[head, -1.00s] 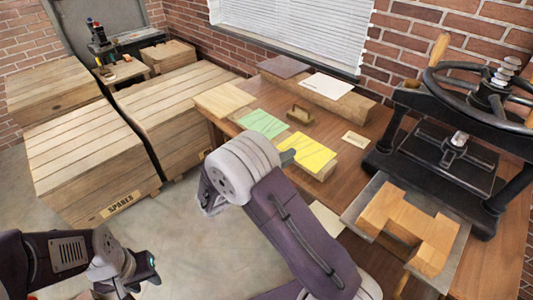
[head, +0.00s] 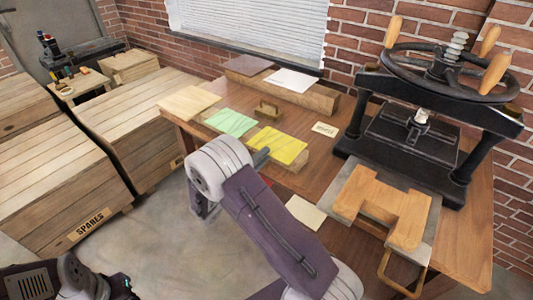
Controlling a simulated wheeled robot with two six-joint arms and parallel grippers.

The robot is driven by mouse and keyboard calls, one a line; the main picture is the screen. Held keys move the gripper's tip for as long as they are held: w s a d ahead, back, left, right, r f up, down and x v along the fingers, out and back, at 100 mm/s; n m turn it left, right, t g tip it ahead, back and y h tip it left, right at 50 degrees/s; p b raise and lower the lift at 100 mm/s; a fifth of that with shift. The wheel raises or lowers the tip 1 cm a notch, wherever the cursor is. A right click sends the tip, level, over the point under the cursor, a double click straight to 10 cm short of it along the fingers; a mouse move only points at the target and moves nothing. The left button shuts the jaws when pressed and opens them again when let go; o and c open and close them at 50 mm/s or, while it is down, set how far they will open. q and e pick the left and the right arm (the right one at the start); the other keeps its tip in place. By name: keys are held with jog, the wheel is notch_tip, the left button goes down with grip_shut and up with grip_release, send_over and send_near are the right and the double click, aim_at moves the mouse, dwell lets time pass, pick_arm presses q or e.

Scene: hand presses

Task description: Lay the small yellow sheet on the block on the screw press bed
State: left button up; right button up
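The yellow sheet (head: 279,148) lies flat on a low wooden block near the table's front edge, beside a green sheet (head: 231,122). My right gripper (head: 261,157) is at the yellow sheet's left edge. Its fingers are mostly hidden by my wrist, so I cannot tell whether it touches or grips. The screw press (head: 430,110) stands at the right. Its grey bed (head: 425,228) sticks out toward me and carries a notched wooden block (head: 405,226) with nothing on top. My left gripper (head: 124,287) is low at the left, away from the table, its fingers unclear.
Behind the sheets are a brass-coloured handled piece (head: 267,112) and a long wooden block (head: 310,95) bearing a brown and a white sheet. A cream sheet (head: 306,212) lies nearer me. Wooden crates (head: 60,180) stand left.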

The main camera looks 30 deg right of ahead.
jog(key=shift+w+d, duration=0.15)
jog(key=shift+d, duration=0.35)
grip_shut()
notch_tip(320, 180, up, 3)
jog(key=shift+r+p, duration=0.15)
jog(key=shift+p, duration=0.7)
